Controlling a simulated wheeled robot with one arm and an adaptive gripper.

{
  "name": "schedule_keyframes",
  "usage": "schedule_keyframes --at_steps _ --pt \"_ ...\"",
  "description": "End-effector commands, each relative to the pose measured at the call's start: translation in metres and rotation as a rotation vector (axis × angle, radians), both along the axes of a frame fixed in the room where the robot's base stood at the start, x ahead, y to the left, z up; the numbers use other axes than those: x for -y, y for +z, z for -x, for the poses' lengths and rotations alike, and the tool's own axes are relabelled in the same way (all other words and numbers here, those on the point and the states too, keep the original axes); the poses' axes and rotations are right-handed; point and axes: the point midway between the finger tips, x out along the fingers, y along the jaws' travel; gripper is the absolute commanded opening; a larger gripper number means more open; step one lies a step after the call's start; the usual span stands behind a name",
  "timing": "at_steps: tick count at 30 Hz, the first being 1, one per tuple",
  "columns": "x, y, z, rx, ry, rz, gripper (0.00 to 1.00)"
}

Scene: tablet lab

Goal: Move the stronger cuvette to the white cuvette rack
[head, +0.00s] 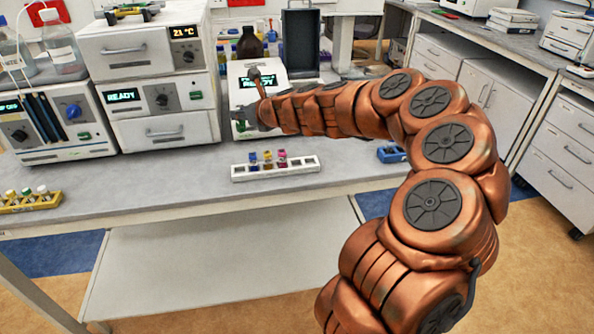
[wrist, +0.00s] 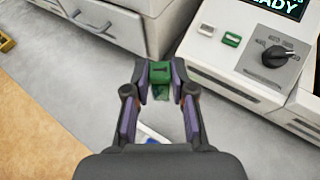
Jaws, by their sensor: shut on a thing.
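My gripper (head: 243,120) is over the bench in front of a white instrument, with its fingers small and partly blended with the background in the head view. In the wrist view my gripper (wrist: 160,78) is shut on a green-capped cuvette (wrist: 161,74), which sits between the two fingertips. The cuvette's lower body is dark green and mostly hidden. The white cuvette rack (head: 270,174) stands near the front edge of the bench, apart from my gripper. It holds several cuvettes with blue, orange and purple caps, and an empty-looking slot shows at its right. Which liquid is stronger I cannot tell.
A white instrument with a READY display (head: 248,84) stands behind my gripper. Stacked instruments (head: 160,95) are at the left. A yellow rack (head: 32,203) is at the far left and a small blue object (head: 391,154) is at the right. Bench around the white rack is clear.

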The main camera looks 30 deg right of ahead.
Motion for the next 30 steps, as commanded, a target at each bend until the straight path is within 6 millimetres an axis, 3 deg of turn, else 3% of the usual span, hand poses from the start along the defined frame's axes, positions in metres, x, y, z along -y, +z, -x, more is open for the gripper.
schedule_keyframes --at_steps 1,8,14,21,30 --pt "0.016 -0.003 0.005 0.0 0.018 0.001 0.0" --pt "0.059 -0.01 0.038 0.0 0.156 -0.001 0.0" --pt "0.096 -0.02 0.083 -0.001 0.274 0.001 0.0" --pt "0.133 -0.033 0.155 -0.001 0.42 0.002 0.0" --pt "0.159 -0.046 0.243 -0.002 0.564 0.0 0.0"
